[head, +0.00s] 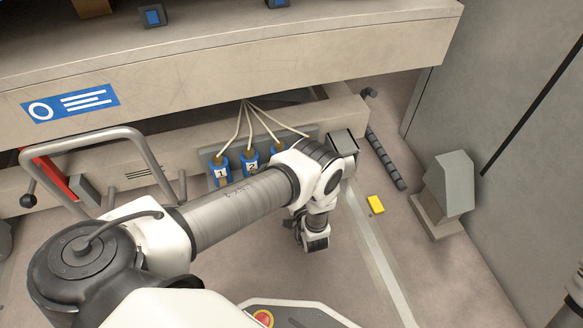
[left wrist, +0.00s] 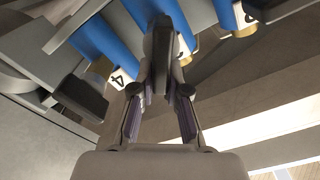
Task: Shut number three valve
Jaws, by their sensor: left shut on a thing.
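The row of blue valves is under the machine's ledge in the head view. Number one valve (head: 220,172) and number two valve (head: 250,162) show there; my left arm covers those to the right. In the left wrist view, number four valve (left wrist: 100,48) is at left, and the blue valve beside it (left wrist: 181,18) is in line with my gripper; its tag is mostly hidden. My left gripper (left wrist: 160,95) has its fingers on either side of a black lever (left wrist: 162,45) there and is shut on it. Its fingertips are hidden in the head view. My right gripper is not in view.
Pale hoses (head: 245,118) run from the valves up beneath the ledge. A bent metal rail (head: 90,140) stands at left. A yellow block (head: 376,205) and a dark ribbed bar (head: 386,158) lie on the floor at right, near a grey pedestal (head: 446,195).

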